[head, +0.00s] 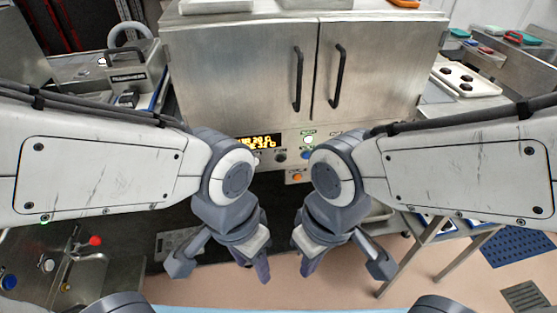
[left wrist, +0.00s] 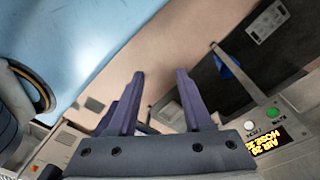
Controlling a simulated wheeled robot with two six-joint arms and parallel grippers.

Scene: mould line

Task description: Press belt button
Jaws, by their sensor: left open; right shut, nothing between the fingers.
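The front panel (head: 270,157) below the steel cabinet carries a lit yellow display (head: 260,142), a pale green lit button (head: 308,141), a dark knob (head: 280,155) and an orange button (head: 297,177). I cannot read which one is the belt button. My left gripper (head: 222,264) is open and empty, low in front of the panel and touching none of these. In the left wrist view its fingers (left wrist: 160,100) are spread, with a white button (left wrist: 250,125) and a green one (left wrist: 273,113) to their right. My right gripper (head: 343,262) is shut and empty, also apart from the panel.
The steel cabinet (head: 240,70) with two black handles stands ahead. A tray of dark moulds (head: 465,80) lies at right.

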